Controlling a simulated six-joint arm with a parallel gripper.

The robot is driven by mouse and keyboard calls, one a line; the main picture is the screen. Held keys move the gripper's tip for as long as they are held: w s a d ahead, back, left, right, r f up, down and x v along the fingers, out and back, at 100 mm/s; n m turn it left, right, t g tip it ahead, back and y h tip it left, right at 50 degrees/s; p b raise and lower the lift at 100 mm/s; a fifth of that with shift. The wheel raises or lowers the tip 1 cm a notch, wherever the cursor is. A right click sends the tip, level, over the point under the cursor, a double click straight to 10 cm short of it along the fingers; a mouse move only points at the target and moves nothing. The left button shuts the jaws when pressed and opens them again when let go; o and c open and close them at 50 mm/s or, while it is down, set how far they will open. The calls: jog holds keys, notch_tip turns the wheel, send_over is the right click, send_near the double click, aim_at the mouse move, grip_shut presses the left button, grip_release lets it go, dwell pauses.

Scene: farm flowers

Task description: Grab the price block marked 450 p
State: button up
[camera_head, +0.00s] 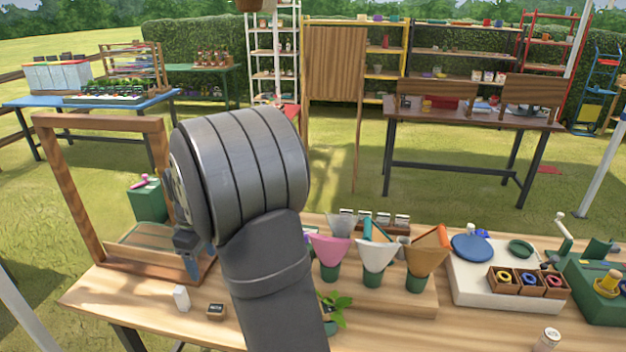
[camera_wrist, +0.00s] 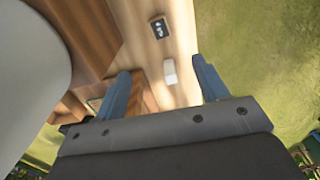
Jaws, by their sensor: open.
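A small wooden block with a dark face and pale marks (camera_head: 216,310) lies near the front edge of the wooden table (camera_head: 90,295). It also shows in the wrist view (camera_wrist: 160,27). Its marks are too small to read, so I cannot tell whether it says 450 p. My gripper (camera_head: 190,268) is left of the table's middle, near the wooden frame, with my arm hiding part of the table. In the wrist view my gripper (camera_wrist: 161,68) is open, its blue fingers apart with nothing held. The dark-faced block lies beyond the fingertips.
A small white block (camera_head: 181,297) stands beside the dark-faced block; in the wrist view it (camera_wrist: 170,71) appears between the fingers. A wooden frame (camera_head: 99,123) rises at left. Paper cones (camera_head: 376,252), a potted plant (camera_head: 338,305) and a white board (camera_head: 470,285) are to the right.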

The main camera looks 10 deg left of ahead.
aim_at(216, 308)
jog(key=shift+n, duration=0.7)
notch_tip(216, 308, down, 18)
jog(key=shift+f, duration=0.1)
jog(key=c, duration=1.1)
